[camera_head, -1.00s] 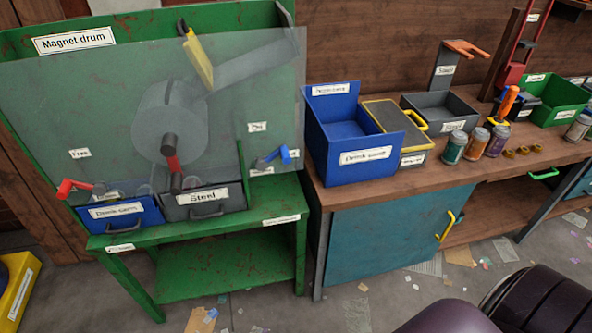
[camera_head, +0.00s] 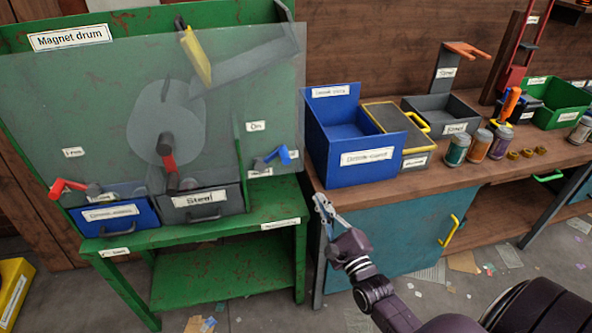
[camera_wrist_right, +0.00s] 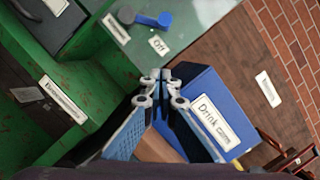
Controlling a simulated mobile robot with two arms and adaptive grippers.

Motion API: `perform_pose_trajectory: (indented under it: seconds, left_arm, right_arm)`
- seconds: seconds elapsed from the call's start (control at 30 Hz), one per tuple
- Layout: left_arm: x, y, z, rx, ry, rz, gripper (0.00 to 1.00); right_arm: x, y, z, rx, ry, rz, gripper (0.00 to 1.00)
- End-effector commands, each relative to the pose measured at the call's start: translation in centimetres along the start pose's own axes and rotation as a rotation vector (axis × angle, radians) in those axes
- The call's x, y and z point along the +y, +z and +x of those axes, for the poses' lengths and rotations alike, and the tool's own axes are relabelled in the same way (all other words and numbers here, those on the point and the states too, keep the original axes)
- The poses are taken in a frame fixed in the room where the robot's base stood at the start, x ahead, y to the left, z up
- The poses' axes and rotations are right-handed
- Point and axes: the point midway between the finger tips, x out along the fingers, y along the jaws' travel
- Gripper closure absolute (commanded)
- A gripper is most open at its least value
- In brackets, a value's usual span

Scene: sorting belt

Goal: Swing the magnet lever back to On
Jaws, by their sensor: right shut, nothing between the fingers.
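The Magnet drum station (camera_head: 70,38) is a green stand with a clear front panel. On its right side a blue-handled lever (camera_head: 281,154) sits low, below the label "On" (camera_head: 255,127). It also shows in the right wrist view (camera_wrist_right: 152,20), beside a label "Off" (camera_wrist_right: 158,42). A red-handled lever (camera_head: 66,187) is at the left edge. My right gripper (camera_head: 319,201) is shut and empty, in front of the bench edge, below and right of the blue lever and apart from it. Its fingertips (camera_wrist_right: 162,78) show in the wrist view. My left gripper is not in view.
A blue bin (camera_head: 340,140) stands on the wooden bench just right of the stand. Blue and grey steel drawers (camera_head: 205,212) sit under the drum. A teal cabinet (camera_head: 390,235) is under the bench. The space in front of the clear panel is free.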

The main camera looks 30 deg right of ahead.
Motion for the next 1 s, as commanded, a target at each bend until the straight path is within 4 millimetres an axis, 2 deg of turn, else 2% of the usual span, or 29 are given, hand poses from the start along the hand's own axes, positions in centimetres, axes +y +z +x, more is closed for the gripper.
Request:
perform_pose_trajectory:
  seconds: [0.47,0.67,1.0]
  left_arm:
    - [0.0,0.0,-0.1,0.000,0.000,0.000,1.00]
    - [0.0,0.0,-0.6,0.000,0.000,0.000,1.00]
    - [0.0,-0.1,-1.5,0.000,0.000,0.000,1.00]
  right_arm:
    - [-0.4,0.3,0.5,-0.006,-0.008,0.016,1.00]
    - [-0.6,0.5,3.2,-0.008,-0.011,0.016,1.00]
    - [-0.6,0.5,9.7,-0.007,-0.009,0.016,1.00]
